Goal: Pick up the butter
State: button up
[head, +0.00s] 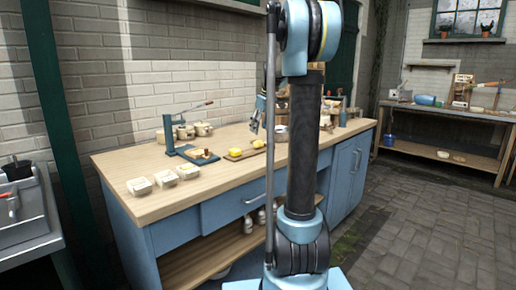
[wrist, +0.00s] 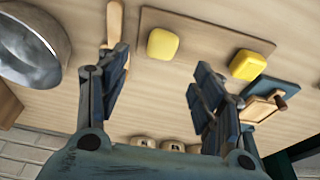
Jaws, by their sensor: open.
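Two yellow butter pieces lie on a wooden board (wrist: 205,48) on the workbench. In the wrist view one rounded piece (wrist: 163,44) lies beyond the gap between my fingers, and a second piece (wrist: 247,65) lies to its right. In the head view they show as small yellow lumps, one at the right (head: 258,143) and one at the left (head: 236,152). My gripper (wrist: 160,65) is open and empty, with its fingers spread. In the head view my gripper (head: 256,116) hangs above the bench near the board, partly hidden by my arm.
A metal bowl (wrist: 30,50) and a wooden handle (wrist: 115,25) lie left of the board in the wrist view. A blue slicer (head: 168,135) with its base board, lidded crocks (head: 203,129) and white tubs (head: 140,186) stand on the bench (head: 225,181).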

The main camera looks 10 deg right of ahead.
aim_at(258, 142)
jog(key=shift+s+x, duration=0.1)
jog(key=shift+x, duration=1.7)
jog(key=shift+s+x, duration=0.15)
jog(key=shift+x, duration=1.65)
jog(key=shift+d, duration=0.15)
jog(key=shift+c, duration=0.2)
jog(key=c, duration=1)
